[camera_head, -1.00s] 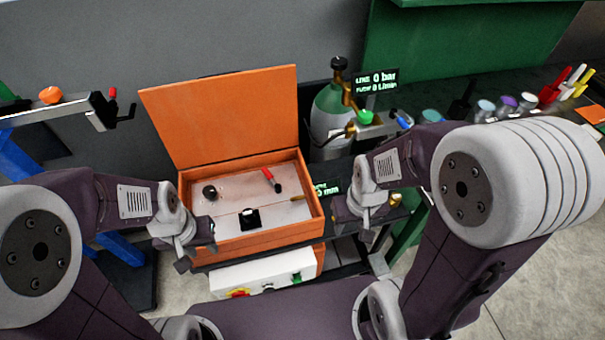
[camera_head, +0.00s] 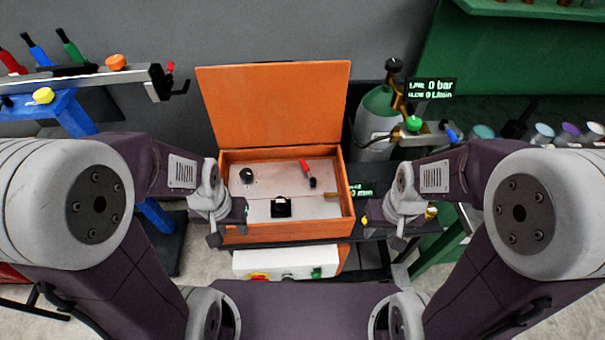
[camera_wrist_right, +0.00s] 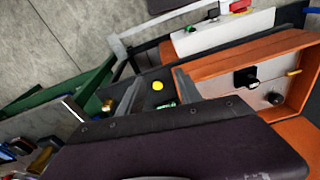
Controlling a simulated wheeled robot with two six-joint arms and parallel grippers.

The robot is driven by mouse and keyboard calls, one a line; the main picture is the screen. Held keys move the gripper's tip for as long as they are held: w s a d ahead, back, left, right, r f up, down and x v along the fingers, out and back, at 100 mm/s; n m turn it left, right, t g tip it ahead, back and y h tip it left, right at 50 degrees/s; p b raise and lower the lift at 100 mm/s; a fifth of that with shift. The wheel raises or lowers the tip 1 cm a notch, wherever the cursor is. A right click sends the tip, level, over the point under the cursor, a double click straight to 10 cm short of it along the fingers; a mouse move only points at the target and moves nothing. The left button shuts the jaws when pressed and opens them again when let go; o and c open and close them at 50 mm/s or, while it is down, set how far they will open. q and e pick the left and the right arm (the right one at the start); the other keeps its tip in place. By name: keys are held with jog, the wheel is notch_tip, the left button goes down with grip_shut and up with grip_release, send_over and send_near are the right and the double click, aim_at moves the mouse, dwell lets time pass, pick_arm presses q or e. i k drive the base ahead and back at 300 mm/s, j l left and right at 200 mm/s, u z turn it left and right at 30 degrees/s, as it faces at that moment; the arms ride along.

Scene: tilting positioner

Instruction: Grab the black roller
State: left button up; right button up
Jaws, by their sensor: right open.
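Two black things lie in the open orange box (camera_head: 342,205). One is a small round black piece (camera_head: 247,176) at the back left; the other is a squarish black piece (camera_head: 281,208) with a pale top near the front. I cannot tell for sure which is the roller. Both also show in the right wrist view, the round one (camera_wrist_right: 275,98) and the squarish one (camera_wrist_right: 246,78). My left gripper (camera_head: 228,226) looks open and empty at the box's front left corner. My right gripper (camera_head: 386,236) is open and empty, right of the box; its fingers (camera_wrist_right: 158,92) are apart.
A red-handled tool (camera_head: 307,172) lies in the box, whose lid (camera_head: 275,105) stands open behind. A white control box (camera_head: 290,262) is below the front. A gas cylinder (camera_head: 375,125) and a display (camera_head: 431,89) stand at back right. A clamp arm (camera_head: 90,78) is at left.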

aim_at(281, 207)
jog(key=k+j+z, duration=0.25)
jog(key=j, duration=0.2)
jog(key=k+j+z, duration=0.25)
jog(key=j, duration=0.15)
jog(key=k+j+z, duration=0.25)
jog(key=j, duration=0.15)
jog(key=i+j+z, duration=0.15)
jog(key=j+z, duration=0.2)
jog(key=j, duration=0.6)
jog(key=j+z, duration=0.4)
jog(key=j, duration=0.5)
jog(key=i+j+z, duration=0.1)
jog(key=j, duration=0.2)
jog(key=i+j+z, duration=0.1)
jog(key=j, duration=0.15)
